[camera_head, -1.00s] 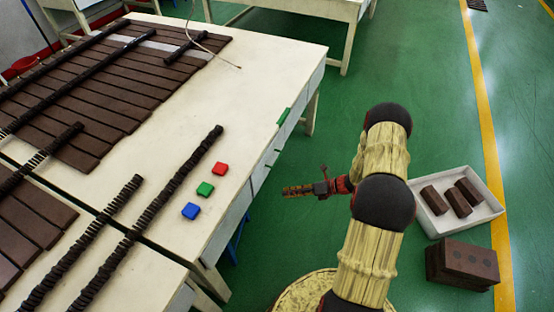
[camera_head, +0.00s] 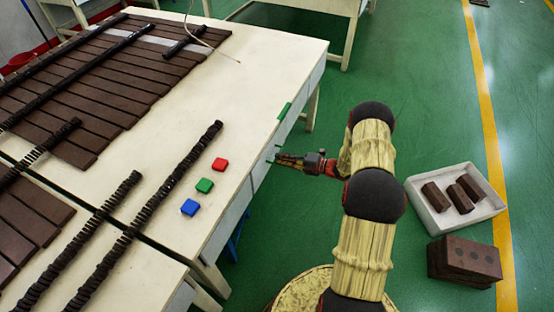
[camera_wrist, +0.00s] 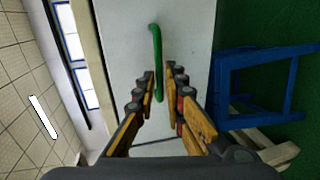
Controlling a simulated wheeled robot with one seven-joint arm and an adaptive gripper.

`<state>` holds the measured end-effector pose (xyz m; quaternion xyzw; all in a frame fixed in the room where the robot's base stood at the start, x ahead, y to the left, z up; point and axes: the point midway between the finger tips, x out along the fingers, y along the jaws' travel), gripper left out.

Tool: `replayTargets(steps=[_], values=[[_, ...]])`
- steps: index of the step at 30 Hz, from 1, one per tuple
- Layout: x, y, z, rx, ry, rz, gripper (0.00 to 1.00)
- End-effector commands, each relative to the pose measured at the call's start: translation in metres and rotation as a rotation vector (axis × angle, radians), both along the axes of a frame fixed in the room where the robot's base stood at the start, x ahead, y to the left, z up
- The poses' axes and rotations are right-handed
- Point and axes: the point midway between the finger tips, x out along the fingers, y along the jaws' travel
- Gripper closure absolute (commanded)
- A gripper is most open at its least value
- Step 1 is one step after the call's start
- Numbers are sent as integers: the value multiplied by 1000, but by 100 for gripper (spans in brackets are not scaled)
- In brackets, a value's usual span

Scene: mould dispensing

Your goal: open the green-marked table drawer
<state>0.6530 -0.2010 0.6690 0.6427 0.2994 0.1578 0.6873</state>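In the wrist view, a pale drawer front (camera_wrist: 125,30) fills the middle and carries a green bar handle (camera_wrist: 156,58). My gripper (camera_head: 279,157) is beside the table's right side, close to the drawer front. In the wrist view, the fingers of my gripper (camera_wrist: 160,74) are apart, with the lower part of the handle between the fingertips. I see no clear contact with the handle. The drawer looks shut.
A white box (camera_head: 428,217) with brown bricks and a brick stack (camera_head: 465,262) stand on the floor at right. A blue stool (camera_wrist: 235,90) shows in the wrist view.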

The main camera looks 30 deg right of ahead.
Motion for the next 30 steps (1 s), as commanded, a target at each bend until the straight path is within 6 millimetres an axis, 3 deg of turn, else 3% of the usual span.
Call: replayTargets(steps=[8, 16, 22, 30], values=[[18, 14, -5, -2, -1, 0, 88], [19, 14, -4, -2, -1, -1, 89], [19, 14, -4, -2, -1, 0, 100], [19, 14, -5, -2, -1, 0, 100]])
